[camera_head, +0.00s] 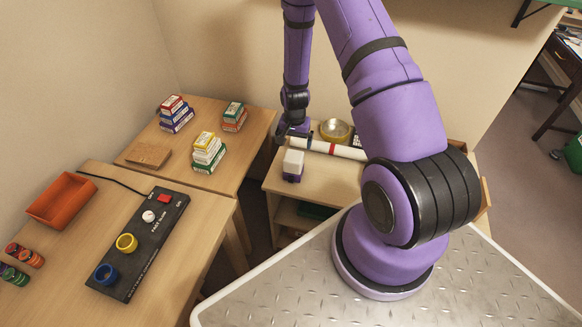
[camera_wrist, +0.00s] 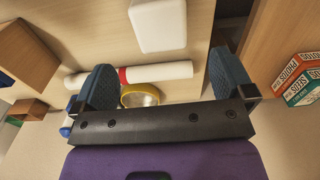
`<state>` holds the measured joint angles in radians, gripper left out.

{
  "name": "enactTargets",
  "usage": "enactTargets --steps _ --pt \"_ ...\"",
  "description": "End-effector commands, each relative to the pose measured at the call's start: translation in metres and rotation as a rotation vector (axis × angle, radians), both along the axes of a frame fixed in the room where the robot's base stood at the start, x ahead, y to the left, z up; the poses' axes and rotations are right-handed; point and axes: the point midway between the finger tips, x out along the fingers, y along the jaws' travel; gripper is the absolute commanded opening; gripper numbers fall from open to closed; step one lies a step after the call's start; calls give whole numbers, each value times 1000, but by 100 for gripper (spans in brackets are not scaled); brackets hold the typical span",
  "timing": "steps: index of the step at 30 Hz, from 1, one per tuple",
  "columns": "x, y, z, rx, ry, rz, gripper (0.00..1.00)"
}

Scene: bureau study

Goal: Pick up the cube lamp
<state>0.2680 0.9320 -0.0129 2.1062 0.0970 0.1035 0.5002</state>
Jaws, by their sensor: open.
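The cube lamp (camera_head: 293,162), a white rounded cube on a small purple base, stands at the front left corner of a low wooden shelf unit. Its white body also shows at the top of the wrist view (camera_wrist: 158,25), cut off by the frame edge; its base is hidden there. My gripper (camera_wrist: 164,76) is open and empty, with its two dark fingers spread wide. The lamp lies beyond the fingertips, apart from them, roughly in line with the gap. In the head view my gripper (camera_head: 288,133) is just behind and above the lamp, its fingers partly hidden.
A white tube with a red band (camera_head: 332,148) lies behind the lamp, with a brass bowl (camera_head: 335,130) beyond it. The left desks hold stacked small boxes (camera_head: 207,152), a wooden block (camera_head: 149,154), a black button panel (camera_head: 140,243) and an orange tray (camera_head: 62,199).

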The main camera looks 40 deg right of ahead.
Motion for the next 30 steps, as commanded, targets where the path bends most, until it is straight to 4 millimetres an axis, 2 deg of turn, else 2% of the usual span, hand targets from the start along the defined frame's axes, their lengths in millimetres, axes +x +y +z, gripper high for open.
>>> enactTargets --steps 9,17,24,30 --pt "-1 1 -42 0 1 0 100" --pt "-1 1 -57 1 1 1 100" --pt "-1 3 -89 1 2 1 100" --pt "-1 3 -102 1 1 1 100"
